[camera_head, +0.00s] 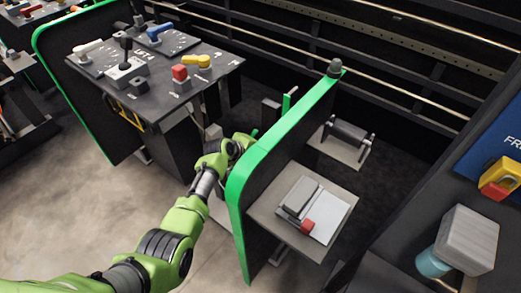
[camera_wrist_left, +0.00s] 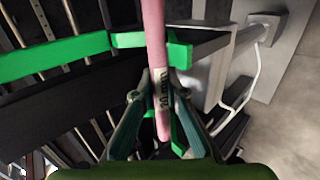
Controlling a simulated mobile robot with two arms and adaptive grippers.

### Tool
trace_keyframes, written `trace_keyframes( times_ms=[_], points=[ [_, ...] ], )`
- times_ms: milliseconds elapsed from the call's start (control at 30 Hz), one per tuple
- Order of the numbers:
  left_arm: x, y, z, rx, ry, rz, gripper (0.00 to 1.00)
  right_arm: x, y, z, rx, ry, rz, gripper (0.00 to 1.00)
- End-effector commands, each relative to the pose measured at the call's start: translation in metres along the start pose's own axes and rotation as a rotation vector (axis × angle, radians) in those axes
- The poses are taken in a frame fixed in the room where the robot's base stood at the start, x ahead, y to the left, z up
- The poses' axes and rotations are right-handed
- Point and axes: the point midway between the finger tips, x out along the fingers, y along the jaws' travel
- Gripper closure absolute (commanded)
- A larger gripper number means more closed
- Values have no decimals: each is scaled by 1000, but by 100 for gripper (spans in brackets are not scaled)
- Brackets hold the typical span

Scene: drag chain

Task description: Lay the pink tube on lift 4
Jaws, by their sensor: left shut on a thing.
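The pink tube (camera_wrist_left: 155,38) shows in the left wrist view with a dark "20 mm" marking on it. My left gripper (camera_wrist_left: 160,98) is shut on it, with the tube running up from between the fingers toward the top of the picture. In the head view my left gripper (camera_head: 241,143) is partly hidden behind the green-edged panel (camera_head: 262,150), and I cannot make out the tube there. A green bar (camera_wrist_left: 110,45) lies close to the tube in the wrist view; I cannot tell whether they touch. My right gripper is not in view.
A dark console (camera_head: 185,90) with coloured levers stands at the upper left. Right of the panel is a small shelf (camera_head: 330,195) with a grey block and red piece. A roller stand (camera_head: 348,133) is behind it. Open floor (camera_head: 60,200) lies at the left.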

Motion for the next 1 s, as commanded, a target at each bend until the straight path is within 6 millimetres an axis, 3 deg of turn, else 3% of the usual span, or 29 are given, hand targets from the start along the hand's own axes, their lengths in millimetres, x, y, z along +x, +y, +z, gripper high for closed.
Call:
trace_keyframes(
  times_ms=[133,167,200,233,667,1000],
  points=[
    [0,1,0,0,0,1,100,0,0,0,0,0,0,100],
    [0,1,0,0,0,1,80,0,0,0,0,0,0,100],
    [0,1,0,0,0,1,70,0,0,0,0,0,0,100],
    [0,1,0,0,0,1,68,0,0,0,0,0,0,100],
    [-3,-1,0,0,-1,-1,68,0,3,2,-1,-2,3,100],
    [-42,0,0,0,1,2,68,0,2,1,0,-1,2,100]
  ],
)
